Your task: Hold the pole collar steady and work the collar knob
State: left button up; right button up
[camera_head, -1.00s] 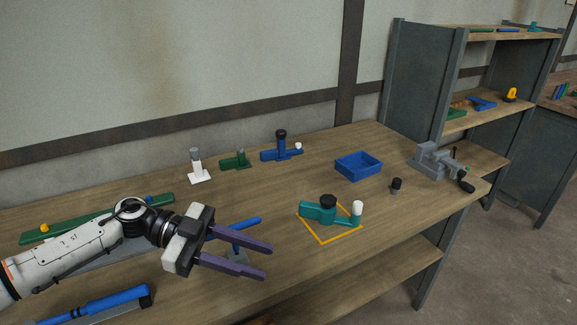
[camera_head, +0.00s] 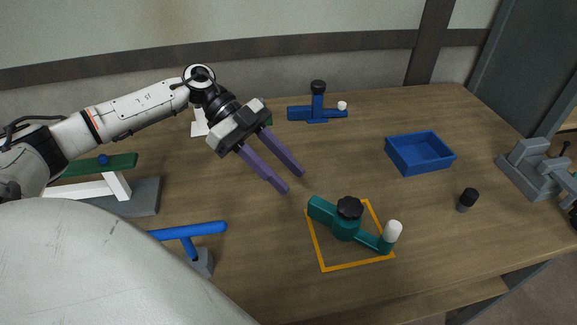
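A teal clamp-like part with a black knob (camera_head: 349,207) on top and a white-capped post (camera_head: 391,232) on its arm sits inside an orange square outline (camera_head: 325,265) on the bench. It looks like the pole collar, but I cannot be sure. A similar blue part with a black knob (camera_head: 318,98) and a small white tip stands at the back. My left gripper (camera_head: 294,181) has two purple fingers, apart and empty, behind and left of the teal part, not touching it.
A blue tray (camera_head: 421,153) and a small black-topped peg (camera_head: 467,200) stand right of the teal part. A grey vise (camera_head: 535,170) is at the right edge. A blue bar on a grey stand (camera_head: 200,262) lies left. Bench between tray and outline is clear.

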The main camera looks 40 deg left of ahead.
aim_at(310, 199)
pick_arm(q)
jog(key=b+x, duration=0.2)
jog(key=x, duration=0.2)
jog(key=shift+d+f, duration=0.15)
jog(key=shift+x, duration=0.85)
jog(key=shift+w+d+f, duration=0.1)
jog(key=shift+d+f, duration=0.15)
jog(key=shift+d, duration=0.45)
grip_shut()
pick_arm(e)
jog(key=shift+w+f, duration=0.4)
pick_arm(q)
jog(key=shift+f+p, duration=0.15)
jog(key=shift+p, duration=0.15)
pick_arm(e)
jog(key=shift+s, duration=0.1)
pick_arm(q)
jog(key=shift+o, duration=0.6)
grip_release()
